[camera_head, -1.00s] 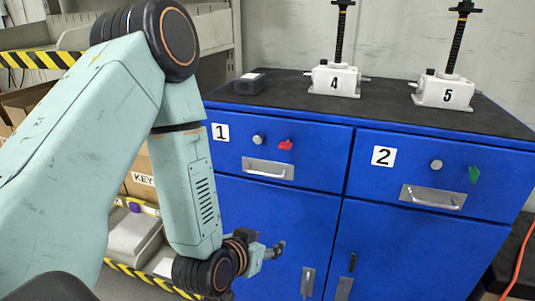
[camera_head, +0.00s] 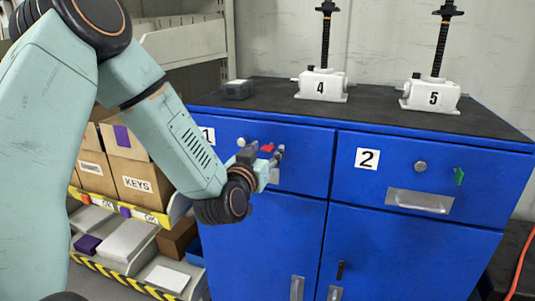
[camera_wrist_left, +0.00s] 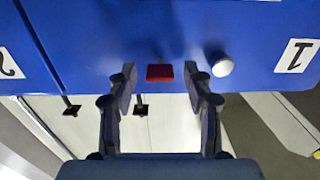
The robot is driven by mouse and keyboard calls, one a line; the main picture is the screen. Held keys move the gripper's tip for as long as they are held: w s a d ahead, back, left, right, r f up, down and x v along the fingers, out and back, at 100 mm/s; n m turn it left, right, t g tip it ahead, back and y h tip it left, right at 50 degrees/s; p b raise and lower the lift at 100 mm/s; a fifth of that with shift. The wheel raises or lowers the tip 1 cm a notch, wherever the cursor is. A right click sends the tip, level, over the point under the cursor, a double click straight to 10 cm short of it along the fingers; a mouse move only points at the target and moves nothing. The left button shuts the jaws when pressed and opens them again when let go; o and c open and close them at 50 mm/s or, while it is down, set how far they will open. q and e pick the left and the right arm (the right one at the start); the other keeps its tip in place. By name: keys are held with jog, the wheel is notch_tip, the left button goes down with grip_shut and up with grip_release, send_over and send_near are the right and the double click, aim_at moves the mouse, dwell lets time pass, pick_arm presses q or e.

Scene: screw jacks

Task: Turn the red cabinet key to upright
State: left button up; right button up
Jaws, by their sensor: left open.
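The red key (camera_head: 267,149) sits in the front of the blue cabinet's drawer 1. In the left wrist view the red key (camera_wrist_left: 160,72) lies between and just beyond my fingertips, its wide side running across the picture. My left gripper (camera_head: 264,152) is open in front of drawer 1; the left wrist view shows its two fingers (camera_wrist_left: 160,80) apart with nothing between them but the key ahead. My right gripper is not in view.
A round knob (camera_wrist_left: 222,67) is close beside one finger in the left wrist view. Drawer 2 has a green key (camera_head: 459,176) and a handle (camera_head: 420,201). Screw jacks 4 (camera_head: 321,87) and 5 (camera_head: 431,96) stand on the cabinet top. Shelves with boxes (camera_head: 142,182) are at the left.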

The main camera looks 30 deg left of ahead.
pick_arm(q)
jog(key=shift+w+a+f, duration=0.15)
jog(key=shift+w+a, duration=0.05)
jog(key=shift+s+d+r, duration=0.15)
jog(key=shift+d+r, duration=0.05)
jog(key=shift+c, duration=0.2)
jog(key=shift+f, duration=0.15)
jog(key=c, duration=0.4)
grip_shut()
